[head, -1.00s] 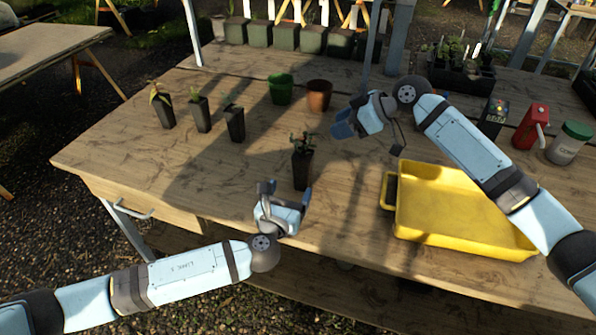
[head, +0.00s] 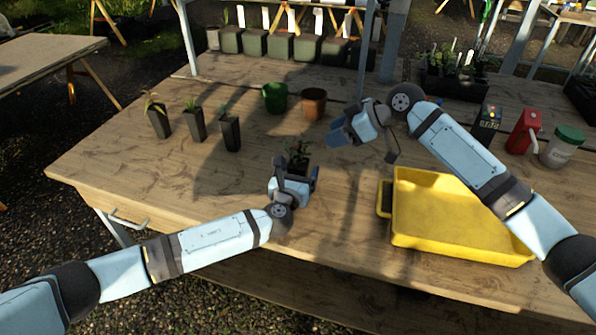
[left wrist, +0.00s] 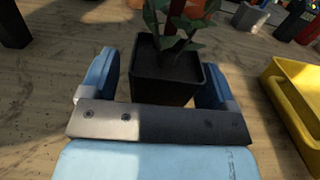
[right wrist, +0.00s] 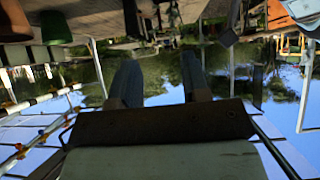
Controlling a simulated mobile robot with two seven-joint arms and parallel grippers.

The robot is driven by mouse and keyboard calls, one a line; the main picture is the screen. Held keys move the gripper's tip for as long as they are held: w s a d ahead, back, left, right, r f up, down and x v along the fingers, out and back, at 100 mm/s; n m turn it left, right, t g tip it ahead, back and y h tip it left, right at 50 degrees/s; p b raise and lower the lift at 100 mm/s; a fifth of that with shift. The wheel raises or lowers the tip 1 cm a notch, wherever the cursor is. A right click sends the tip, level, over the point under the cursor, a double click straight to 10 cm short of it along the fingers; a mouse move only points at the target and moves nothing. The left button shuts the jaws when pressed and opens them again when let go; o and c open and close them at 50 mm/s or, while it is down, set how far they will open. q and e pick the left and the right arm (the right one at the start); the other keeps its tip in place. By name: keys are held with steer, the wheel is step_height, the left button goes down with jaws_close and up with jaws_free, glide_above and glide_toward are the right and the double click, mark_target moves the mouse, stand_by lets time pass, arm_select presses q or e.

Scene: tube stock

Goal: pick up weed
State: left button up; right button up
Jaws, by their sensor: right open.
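A dark square pot with a leafy green plant (head: 299,150) stands on the wooden table (head: 330,215), partly hidden by my left gripper (head: 297,172). In the left wrist view the black pot (left wrist: 165,78) is between the two blue fingers, with a gap at the left finger; the right finger is close to its side. My left gripper is open around the pot. My right gripper (head: 345,130) is open and empty above the table, right of the plant. Three more dark pots with small plants (head: 157,120) (head: 194,123) (head: 230,133) stand at the left. I cannot tell which plant is a weed.
A yellow tray (head: 392,215) lies at the right front. A green pot (head: 274,98) and a terracotta pot (head: 314,105) stand behind. A red can (head: 521,133) and a green-lidded jar (head: 561,150) are at the right. The front left tabletop is clear.

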arm_select(q)
steer(key=c, duration=1)
arm_select(e)
steer(key=shift+c, duration=0.2)
steer(key=shift+a, duration=0.1)
steer(key=shift+c, duration=0.6)
step_height(320, 180, up, 5)
steer(key=g+h, duration=0.3)
steer(key=h, duration=0.7)
glide_above(300, 145)
steer(key=f, duration=0.6)
steer(key=shift+w+d+f, duration=0.2)
steer(key=shift+w+d, duration=0.15)
steer(key=shift+d, duration=0.05)
steer(key=f, duration=0.4)
steer(key=shift+s+a+f, duration=0.1)
steer(key=shift+s+a, duration=0.2)
steer(key=shift+a, duration=0.1)
steer(key=shift+f, duration=0.55)
